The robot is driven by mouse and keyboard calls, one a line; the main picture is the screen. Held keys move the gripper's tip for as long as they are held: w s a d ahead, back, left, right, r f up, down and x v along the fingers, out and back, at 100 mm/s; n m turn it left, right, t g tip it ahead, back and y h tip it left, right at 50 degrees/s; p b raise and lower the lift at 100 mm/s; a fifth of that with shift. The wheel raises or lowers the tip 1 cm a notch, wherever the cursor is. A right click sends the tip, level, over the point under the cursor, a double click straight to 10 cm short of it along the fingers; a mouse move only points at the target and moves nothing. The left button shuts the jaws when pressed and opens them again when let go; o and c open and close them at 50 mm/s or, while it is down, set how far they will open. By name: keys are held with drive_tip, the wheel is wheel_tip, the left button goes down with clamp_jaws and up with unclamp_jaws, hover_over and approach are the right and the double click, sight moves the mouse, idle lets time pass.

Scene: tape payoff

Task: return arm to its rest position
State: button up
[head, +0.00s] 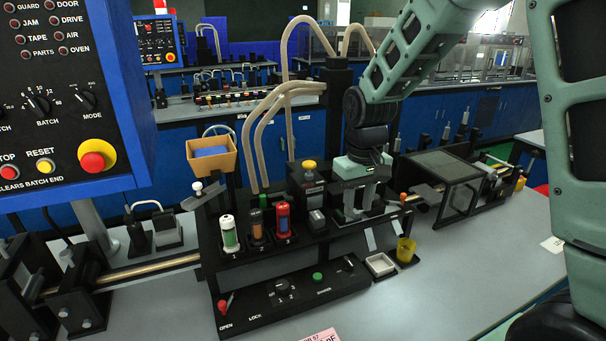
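My arm reaches in from the upper right, its green links bending down over the black bench machine (265,262). My gripper (359,207) hangs at the right part of that machine, pointing down. Its two grey fingers are apart with a dark gap between them, and I see nothing held there. The fingertips are close above the machine's deck; whether they touch it I cannot tell. The arm's upper links also fill the right edge of the view.
Left of my gripper stand several capped cylinders, including a red one (283,221), and a yellow-topped block (309,180). An orange bin (211,156) is behind. A white tray (380,264) and yellow cup (405,249) are in front. A control panel (65,100) fills the upper left.

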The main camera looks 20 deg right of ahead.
drive_tip(key=s+a+r+n, duration=0.3)
drive_tip(key=s+a+n, duration=0.1)
drive_tip(key=s+a, duration=0.95)
drive_tip(key=s+a+n, duration=0.3)
drive_tip(key=s+a, duration=0.2)
drive_tip(key=s, duration=0.5)
drive_tip(key=shift+s+a+n+y, duration=0.15)
drive_tip(key=shift+a+n+y, duration=0.1)
drive_tip(key=shift+n+y, duration=0.05)
